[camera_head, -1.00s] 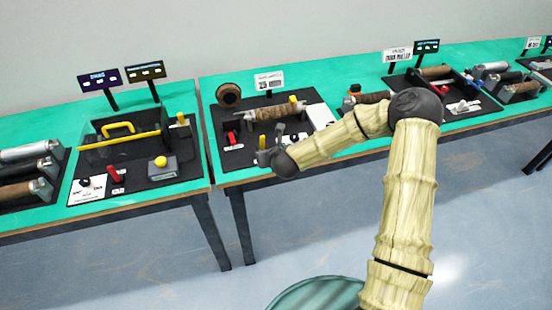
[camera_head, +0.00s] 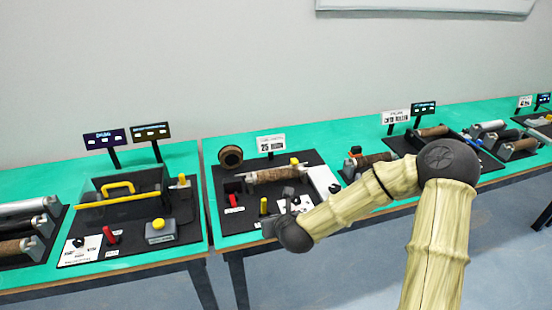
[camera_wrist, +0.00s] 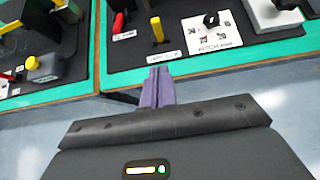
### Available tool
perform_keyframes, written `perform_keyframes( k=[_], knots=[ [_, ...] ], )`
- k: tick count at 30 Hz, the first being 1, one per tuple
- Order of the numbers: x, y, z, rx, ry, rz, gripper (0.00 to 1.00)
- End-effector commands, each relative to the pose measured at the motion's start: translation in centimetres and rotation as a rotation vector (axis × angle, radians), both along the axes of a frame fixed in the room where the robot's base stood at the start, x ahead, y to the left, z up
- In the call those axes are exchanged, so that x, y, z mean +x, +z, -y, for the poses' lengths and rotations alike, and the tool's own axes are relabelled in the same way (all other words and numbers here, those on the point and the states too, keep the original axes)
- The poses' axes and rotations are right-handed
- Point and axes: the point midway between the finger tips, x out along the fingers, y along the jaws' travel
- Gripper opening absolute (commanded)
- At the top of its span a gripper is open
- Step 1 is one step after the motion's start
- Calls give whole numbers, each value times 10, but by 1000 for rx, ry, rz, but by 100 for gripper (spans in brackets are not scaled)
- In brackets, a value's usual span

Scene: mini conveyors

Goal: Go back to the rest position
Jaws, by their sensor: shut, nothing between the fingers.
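My gripper (camera_wrist: 160,76) shows in the wrist view as two purple fingers pressed together, with nothing between them. It points toward the front edge of the green table (camera_wrist: 122,80) that bears the middle conveyor station. In the head view my arm reaches in from the lower right, and its dark wrist end lies over that table's front edge. The fingers are hard to make out there. A yellow lever (camera_wrist: 157,29) and a red lever (camera_wrist: 118,22) stand upright on the station's black board, beyond the fingertips and apart from them.
The middle station has a brown roller conveyor (camera_head: 273,176). More stations stand to the right. Small signs (camera_head: 270,146) rise behind. Floor in front is open.

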Motion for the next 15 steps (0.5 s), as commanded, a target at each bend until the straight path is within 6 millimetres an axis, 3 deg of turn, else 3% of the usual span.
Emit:
perform_keyframes(
  k=[7, 15],
  knots=[
    [-9, -1, -6, -143, 161, 23, 0],
    [-42, -3, 7, -648, 723, 87, 0]
  ],
)
